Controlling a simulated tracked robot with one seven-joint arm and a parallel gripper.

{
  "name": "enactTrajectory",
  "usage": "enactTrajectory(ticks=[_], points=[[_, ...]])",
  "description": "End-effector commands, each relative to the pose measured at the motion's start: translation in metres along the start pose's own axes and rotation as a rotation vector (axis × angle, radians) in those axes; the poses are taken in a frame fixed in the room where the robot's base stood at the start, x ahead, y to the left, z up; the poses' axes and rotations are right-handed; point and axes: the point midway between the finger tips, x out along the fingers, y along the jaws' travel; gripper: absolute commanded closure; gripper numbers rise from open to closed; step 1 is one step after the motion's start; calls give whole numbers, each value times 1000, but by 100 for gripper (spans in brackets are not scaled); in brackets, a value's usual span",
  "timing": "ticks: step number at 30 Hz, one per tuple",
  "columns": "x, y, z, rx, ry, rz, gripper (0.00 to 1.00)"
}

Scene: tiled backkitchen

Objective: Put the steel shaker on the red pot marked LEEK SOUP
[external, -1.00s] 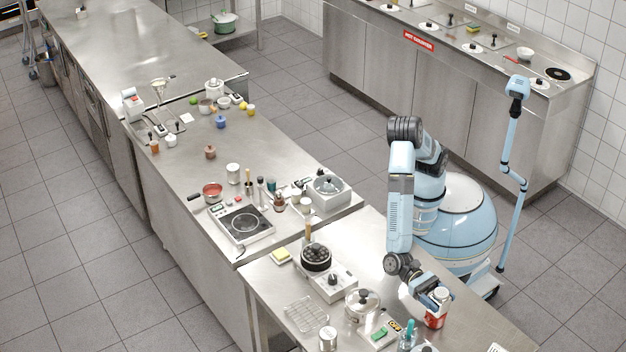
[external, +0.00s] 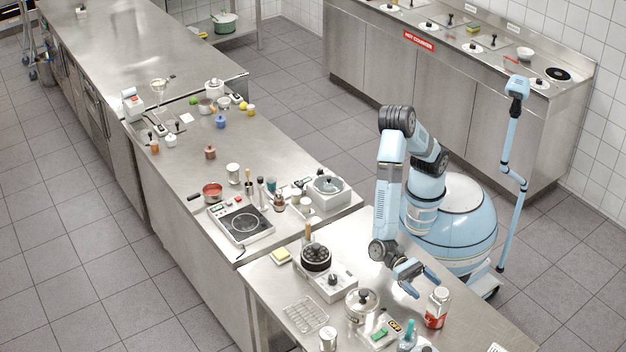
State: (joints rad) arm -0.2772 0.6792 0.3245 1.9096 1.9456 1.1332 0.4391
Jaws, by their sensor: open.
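My gripper (external: 416,287) is open and empty above the near counter, up and left of a red and pale jar-like item (external: 436,309), apart from it. That item stands upright near the counter's right edge; I cannot tell whether it is one jar or a shaker on something red. A small steel cylinder (external: 328,338), possibly the steel shaker, stands at the counter's front edge. A red pot (external: 212,190) with a dark handle sits on the farther counter beside the hob. No LEEK SOUP marking is legible.
A lidded steel pot (external: 361,306), a wire rack (external: 306,315), a green-topped box (external: 379,335) and a teal bottle (external: 408,335) crowd the near counter's front. A burner with a dark pan (external: 316,258) stands left. Bare steel lies behind my gripper.

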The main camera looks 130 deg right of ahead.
Motion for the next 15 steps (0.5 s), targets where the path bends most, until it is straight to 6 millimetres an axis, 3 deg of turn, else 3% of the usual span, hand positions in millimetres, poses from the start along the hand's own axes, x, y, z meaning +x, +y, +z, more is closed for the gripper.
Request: enactTrajectory(ticks=[6, 15], points=[[-31, 0, 0, 0, 0, -1, 8], [-43, 0, 0, 0, -1, 0, 8]])
